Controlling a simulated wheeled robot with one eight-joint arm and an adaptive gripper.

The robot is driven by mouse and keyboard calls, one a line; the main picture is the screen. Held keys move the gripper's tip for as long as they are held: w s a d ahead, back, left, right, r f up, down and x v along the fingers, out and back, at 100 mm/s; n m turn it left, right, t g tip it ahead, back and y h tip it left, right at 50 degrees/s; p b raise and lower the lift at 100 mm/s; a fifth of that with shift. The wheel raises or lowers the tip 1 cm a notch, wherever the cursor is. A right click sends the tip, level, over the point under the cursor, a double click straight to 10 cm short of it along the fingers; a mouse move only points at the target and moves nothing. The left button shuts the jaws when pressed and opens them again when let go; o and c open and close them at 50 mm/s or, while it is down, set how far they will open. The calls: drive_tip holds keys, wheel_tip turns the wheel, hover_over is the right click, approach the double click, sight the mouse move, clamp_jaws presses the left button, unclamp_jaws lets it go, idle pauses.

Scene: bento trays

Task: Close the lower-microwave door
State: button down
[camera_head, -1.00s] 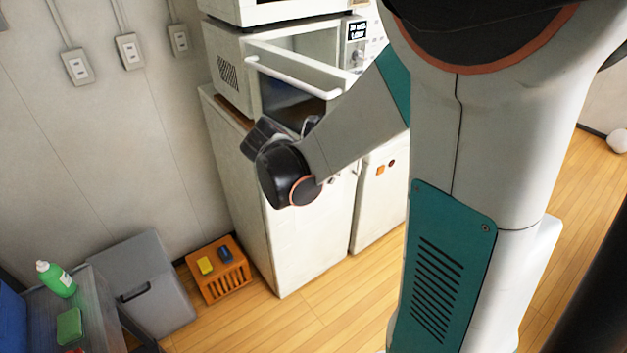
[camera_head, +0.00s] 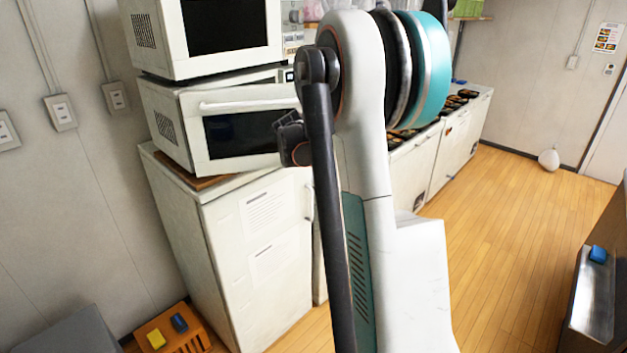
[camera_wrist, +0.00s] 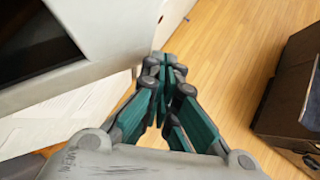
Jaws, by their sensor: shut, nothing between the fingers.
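The lower microwave (camera_head: 167,121) is a white box under another microwave in the head view. Its door (camera_head: 197,137), with a dark window and a white bar handle (camera_head: 245,104) along the top, stands across the front. It looks shut or slightly ajar; its right edge is hidden behind my arm, so I cannot tell if it is flush. My gripper (camera_wrist: 165,68) is shut and empty in the wrist view, its teal fingers together. A white panel with a dark window (camera_wrist: 35,45) lies left of it. I cannot tell whether they touch.
The upper microwave (camera_head: 160,40) rests above. A white cabinet (camera_head: 215,230) stands below. An orange crate (camera_head: 190,335) is on the floor at lower left. Open wooden floor (camera_head: 510,220) lies to the right, with a dark counter (camera_head: 590,300) at the right edge.

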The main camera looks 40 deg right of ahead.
drive_tip(key=w+d, duration=0.3)
drive_tip(key=w, duration=0.4)
drive_tip(key=w+d, duration=0.3)
drive_tip(key=w, duration=0.5)
drive_tip(key=shift+w+d, duration=0.2)
drive_tip(key=shift+d, duration=0.1)
drive_tip(key=shift+a, duration=0.1)
